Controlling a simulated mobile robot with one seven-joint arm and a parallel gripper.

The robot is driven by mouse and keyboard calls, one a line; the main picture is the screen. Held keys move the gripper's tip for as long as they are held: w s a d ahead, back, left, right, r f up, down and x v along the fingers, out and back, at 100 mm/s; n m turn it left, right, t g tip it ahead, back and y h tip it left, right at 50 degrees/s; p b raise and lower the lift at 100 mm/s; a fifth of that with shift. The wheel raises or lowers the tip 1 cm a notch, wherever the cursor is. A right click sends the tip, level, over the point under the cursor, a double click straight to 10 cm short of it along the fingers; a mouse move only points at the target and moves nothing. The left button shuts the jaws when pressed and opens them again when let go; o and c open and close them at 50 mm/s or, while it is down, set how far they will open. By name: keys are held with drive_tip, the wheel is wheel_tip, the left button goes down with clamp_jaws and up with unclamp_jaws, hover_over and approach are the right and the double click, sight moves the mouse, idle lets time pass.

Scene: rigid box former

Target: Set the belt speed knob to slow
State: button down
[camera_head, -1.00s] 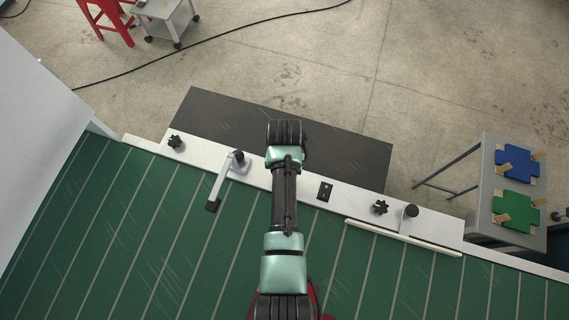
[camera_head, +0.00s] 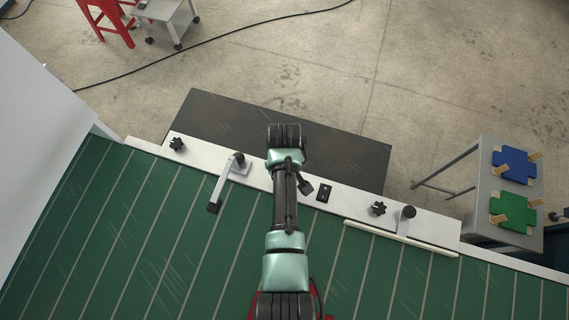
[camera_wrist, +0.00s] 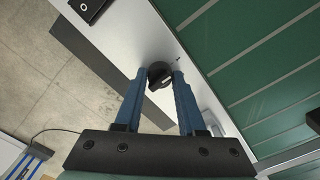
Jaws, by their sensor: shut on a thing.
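The belt speed knob (camera_wrist: 159,73) is a small round black knob with a pale pointer line, on the light rail (camera_wrist: 135,35) in the wrist view. My gripper (camera_wrist: 160,76) has its two blue fingers on either side of the knob, shut on it. The knob's setting is too small to read. In the head view my own arm hides the knob and the fingertips; the light rail (camera_head: 345,200) runs beneath the arm.
Star-shaped black knobs stand at left (camera_head: 177,144) and right (camera_head: 378,208). A crank lever (camera_head: 222,185) is left of my arm. The green belt (camera_head: 150,230) is clear. A grey table (camera_head: 485,190) bears blue and green pieces.

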drive_tip(key=shift+w, duration=0.1)
idle(0.4)
drive_tip(key=c, duration=0.5)
unclamp_jaws()
wheel_tip(320, 180, up, 13)
drive_tip(key=b, duration=0.2)
idle(0.4)
